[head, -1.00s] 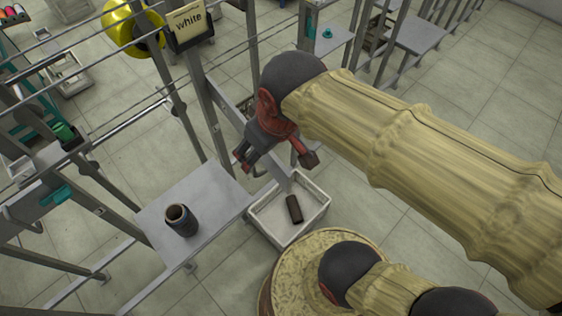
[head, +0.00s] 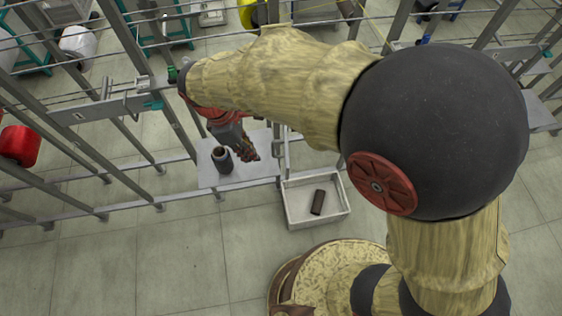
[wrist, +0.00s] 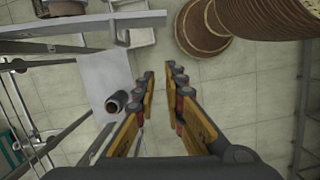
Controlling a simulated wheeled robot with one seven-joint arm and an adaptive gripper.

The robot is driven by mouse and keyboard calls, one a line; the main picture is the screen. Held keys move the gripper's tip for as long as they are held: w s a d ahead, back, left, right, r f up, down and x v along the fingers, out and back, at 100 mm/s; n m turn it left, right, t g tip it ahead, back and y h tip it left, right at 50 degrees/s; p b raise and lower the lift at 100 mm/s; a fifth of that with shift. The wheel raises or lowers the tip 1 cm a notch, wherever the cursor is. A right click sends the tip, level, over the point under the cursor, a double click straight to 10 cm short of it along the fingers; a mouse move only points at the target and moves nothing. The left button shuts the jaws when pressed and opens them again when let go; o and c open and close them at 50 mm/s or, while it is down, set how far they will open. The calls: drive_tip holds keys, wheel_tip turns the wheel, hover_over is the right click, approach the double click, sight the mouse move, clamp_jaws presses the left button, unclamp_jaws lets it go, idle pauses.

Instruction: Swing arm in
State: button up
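My gripper (head: 244,146) hangs over the right part of a grey plate (head: 207,178), near a dark hollow tube (head: 222,161) standing on it. In the wrist view my gripper (wrist: 160,85) has its fingers well apart with only floor between them. The tube (wrist: 117,102) lies left of the fingers there, on the plate (wrist: 100,72). A long grey bar (wrist: 80,24) crosses the top of the wrist view, ahead of the fingers and apart from them; I cannot tell whether it is the swing arm. My own arm hides part of the frame behind the gripper.
A white crate (head: 290,205) with a brown cylinder (head: 318,202) in it stands on the floor right of the plate. A grey bar (head: 80,114) with a teal end is on the frame at left. Posts and thin rails run behind. Floor in front is clear.

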drive_tip(key=shift+d+f, duration=0.1)
drive_tip(key=shift+f, duration=0.3)
drive_tip(key=shift+c, duration=0.6)
drive_tip(key=x, duration=0.9)
clamp_jaws()
drive_tip(key=shift+w+d+f+p, duration=0.1)
drive_tip(key=shift+w+d+p, duration=0.05)
drive_tip(key=shift+d, duration=0.85)
drive_tip(key=shift+w+d+p, duration=0.1)
drive_tip(key=shift+d+p, duration=0.05)
drive_tip(key=shift+d, duration=0.8)
drive_tip(key=shift+d, duration=0.1)
